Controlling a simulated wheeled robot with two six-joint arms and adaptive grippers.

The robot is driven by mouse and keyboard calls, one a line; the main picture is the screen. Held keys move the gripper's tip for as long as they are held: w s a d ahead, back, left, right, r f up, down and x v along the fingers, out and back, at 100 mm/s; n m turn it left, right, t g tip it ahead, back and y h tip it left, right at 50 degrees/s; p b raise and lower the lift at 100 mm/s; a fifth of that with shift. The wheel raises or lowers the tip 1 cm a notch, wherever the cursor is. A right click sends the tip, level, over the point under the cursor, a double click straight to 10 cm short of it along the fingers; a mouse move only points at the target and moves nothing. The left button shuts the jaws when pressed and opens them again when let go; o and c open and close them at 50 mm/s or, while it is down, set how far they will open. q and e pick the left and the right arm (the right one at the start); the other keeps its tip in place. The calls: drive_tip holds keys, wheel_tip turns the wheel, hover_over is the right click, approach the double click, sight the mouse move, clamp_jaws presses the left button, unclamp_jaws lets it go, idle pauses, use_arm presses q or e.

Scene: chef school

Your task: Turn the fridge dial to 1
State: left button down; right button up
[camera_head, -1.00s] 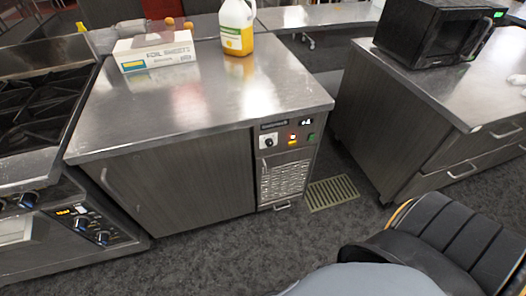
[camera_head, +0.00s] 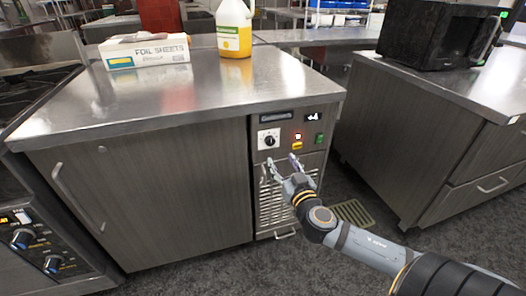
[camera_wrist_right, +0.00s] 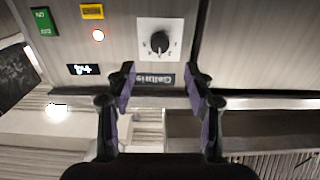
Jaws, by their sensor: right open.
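The fridge dial is a black knob on a white square plate (camera_head: 269,140) on the control panel of the steel-topped fridge; the dial (camera_wrist_right: 159,42) shows larger in the right wrist view, upper middle. The numbers round it are too small to read. My right gripper (camera_head: 283,164) is open and empty, just below the dial in the head view. In the right wrist view its two fingers (camera_wrist_right: 160,85) stand apart, with the dial beyond their tips and untouched. My left gripper is not in view.
Beside the dial are a lit round light (camera_wrist_right: 98,35), a yellow label (camera_wrist_right: 92,11), a green switch (camera_wrist_right: 44,21) and a small display (camera_wrist_right: 83,69). A vent grille (camera_head: 274,203) lies below. A foil box (camera_head: 145,51) and a yellow-filled jug (camera_head: 234,30) stand on top.

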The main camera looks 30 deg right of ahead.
sight(271, 143)
drive_tip(key=b+x, duration=0.2)
drive_tip(key=x, duration=0.7)
drive_tip(key=shift+w, duration=0.25)
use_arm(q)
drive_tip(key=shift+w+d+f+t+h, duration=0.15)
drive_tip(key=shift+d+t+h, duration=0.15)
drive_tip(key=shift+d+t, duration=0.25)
use_arm(e)
clamp_jaws()
